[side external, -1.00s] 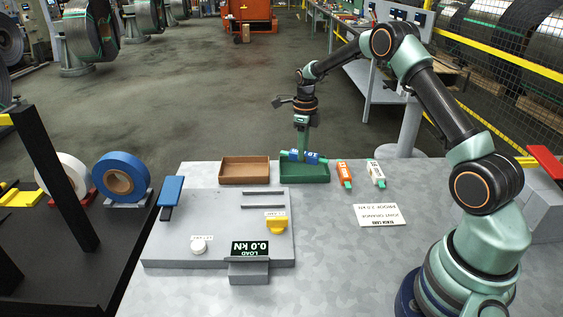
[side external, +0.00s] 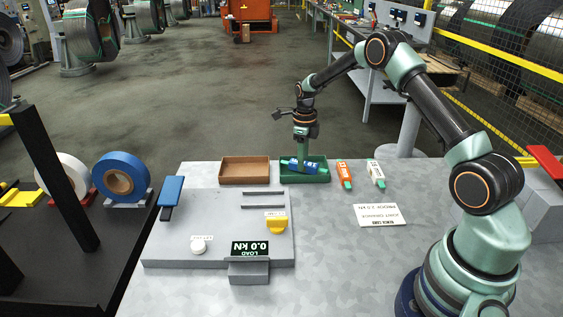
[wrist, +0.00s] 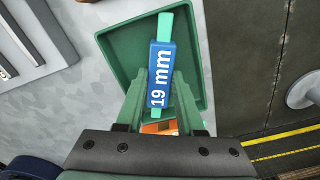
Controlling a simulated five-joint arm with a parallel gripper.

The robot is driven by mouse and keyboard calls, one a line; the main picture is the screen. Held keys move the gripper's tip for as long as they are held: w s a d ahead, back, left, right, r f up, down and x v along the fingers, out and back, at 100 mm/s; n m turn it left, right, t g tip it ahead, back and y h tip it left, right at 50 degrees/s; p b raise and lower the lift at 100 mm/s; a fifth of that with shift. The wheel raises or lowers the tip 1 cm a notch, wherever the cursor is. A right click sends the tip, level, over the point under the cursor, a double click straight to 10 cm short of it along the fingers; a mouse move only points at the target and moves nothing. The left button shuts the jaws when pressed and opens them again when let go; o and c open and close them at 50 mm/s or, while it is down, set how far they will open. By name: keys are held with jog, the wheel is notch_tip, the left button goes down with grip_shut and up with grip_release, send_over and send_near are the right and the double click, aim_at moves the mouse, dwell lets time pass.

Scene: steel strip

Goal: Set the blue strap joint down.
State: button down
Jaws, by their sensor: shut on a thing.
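The blue strap joint (wrist: 161,75) is a blue block marked "19 mm" with teal strap ends. My gripper (wrist: 160,92) is shut on it, one finger on each side. In the side external view the blue strap joint (side external: 302,167) is at the green tray (side external: 318,179), low between its walls. My gripper (side external: 303,160) points down into the tray. In the wrist view the joint lies over the floor of the green tray (wrist: 125,48). I cannot tell whether it touches the floor.
A brown tray (side external: 245,181) stands left of the green one. An orange joint (side external: 344,172) and a white joint (side external: 375,171) lie to the right. A grey test plate (side external: 215,225) with a load display (side external: 249,248) is in front.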

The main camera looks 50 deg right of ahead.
jog(key=shift+f, duration=0.25)
jog(key=shift+c, duration=2.2)
grip_release()
notch_tip(320, 180, up, 12)
